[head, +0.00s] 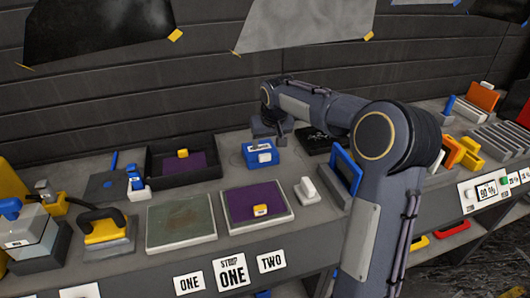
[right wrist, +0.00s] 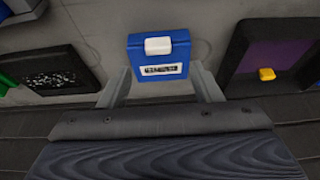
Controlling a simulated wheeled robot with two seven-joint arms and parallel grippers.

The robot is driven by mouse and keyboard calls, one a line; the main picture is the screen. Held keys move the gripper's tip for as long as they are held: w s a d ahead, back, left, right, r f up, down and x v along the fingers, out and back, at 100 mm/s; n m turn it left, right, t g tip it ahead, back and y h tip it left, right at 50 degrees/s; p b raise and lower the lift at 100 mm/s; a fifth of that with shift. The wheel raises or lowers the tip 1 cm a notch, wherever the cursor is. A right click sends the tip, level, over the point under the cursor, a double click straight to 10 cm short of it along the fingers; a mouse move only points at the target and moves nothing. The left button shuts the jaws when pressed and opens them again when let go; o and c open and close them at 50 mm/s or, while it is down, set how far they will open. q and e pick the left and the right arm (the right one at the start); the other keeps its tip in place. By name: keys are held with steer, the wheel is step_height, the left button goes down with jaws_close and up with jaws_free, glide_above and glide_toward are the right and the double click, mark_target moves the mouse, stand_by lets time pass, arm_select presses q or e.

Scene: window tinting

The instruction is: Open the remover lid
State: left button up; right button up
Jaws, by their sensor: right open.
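A small blue box (head: 261,154) with a white handle and a white label stands on the bench near the wall; I take it for the remover, but its label is too small to read. It also shows in the right wrist view (right wrist: 160,44), with its lid apparently shut. My right gripper (head: 270,133) is over the back of the box. In the right wrist view the gripper (right wrist: 160,72) is open, with one finger on each side of the box's near end. I cannot tell whether the fingers touch it. My left gripper is out of view.
A black tray with a purple pad (head: 207,158) lies left of the box, and a dark speckled tray (head: 314,140) lies right. In front are a green-grey panel (head: 181,221), a purple panel (head: 240,210) and a white-handled tool (head: 307,190).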

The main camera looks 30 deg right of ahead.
mark_target(265, 155)
steer(key=p+x, duration=0.1)
steer(key=x, duration=0.6)
steer(key=shift+w+d+f, duration=0.15)
steer(key=shift+w+f, duration=0.15)
steer(key=shift+w, duration=0.05)
jaws_close()
